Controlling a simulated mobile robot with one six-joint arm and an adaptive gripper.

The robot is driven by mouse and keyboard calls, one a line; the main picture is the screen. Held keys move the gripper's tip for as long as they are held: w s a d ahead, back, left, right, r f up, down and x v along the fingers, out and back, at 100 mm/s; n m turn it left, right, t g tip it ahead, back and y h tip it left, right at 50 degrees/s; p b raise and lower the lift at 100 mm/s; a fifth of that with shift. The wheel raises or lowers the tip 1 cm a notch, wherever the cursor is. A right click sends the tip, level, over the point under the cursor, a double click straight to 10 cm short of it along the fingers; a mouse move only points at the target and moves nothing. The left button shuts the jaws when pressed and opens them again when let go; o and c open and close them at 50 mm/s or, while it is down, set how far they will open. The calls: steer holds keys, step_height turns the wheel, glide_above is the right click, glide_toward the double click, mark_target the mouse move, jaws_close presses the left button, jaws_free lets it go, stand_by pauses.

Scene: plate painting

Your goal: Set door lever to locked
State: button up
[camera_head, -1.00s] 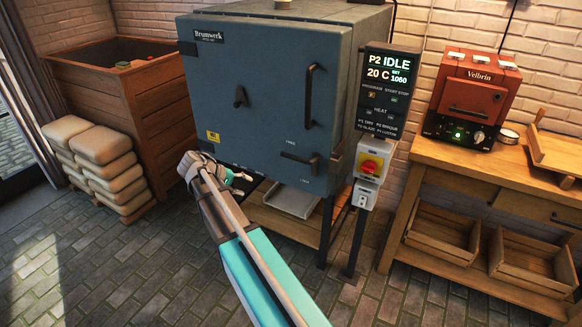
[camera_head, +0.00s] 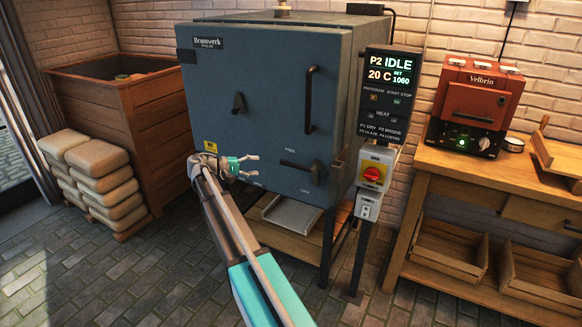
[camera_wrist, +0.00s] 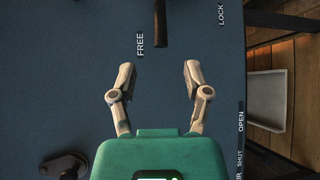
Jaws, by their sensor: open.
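The black door lever (camera_head: 302,166) is on the lower right of the blue-grey kiln door (camera_head: 262,110). Its handle points left, roughly level, with FREE printed above and LOCK below. In the wrist view the handle's end (camera_wrist: 161,28) shows at the top middle, closer to FREE than to LOCK; the pivot is out of that view. My gripper (camera_head: 257,167) is open and empty, just left of the handle's end. In the wrist view its two fingers (camera_wrist: 159,68) are spread, in line with the handle, with a gap between tips and handle.
A vertical door handle (camera_head: 310,100) stands above the lever. A small black flap (camera_head: 238,103) is farther left on the door. The control panel (camera_head: 388,95) and red-yellow switch (camera_head: 372,174) stand to the right. A shelf (camera_head: 292,213) lies under the kiln.

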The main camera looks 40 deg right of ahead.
mark_target(288, 165)
steer(key=shift+d, duration=0.1)
steer(key=shift+b+x, duration=0.9)
steer(key=shift+x, duration=5.95)
jaws_close()
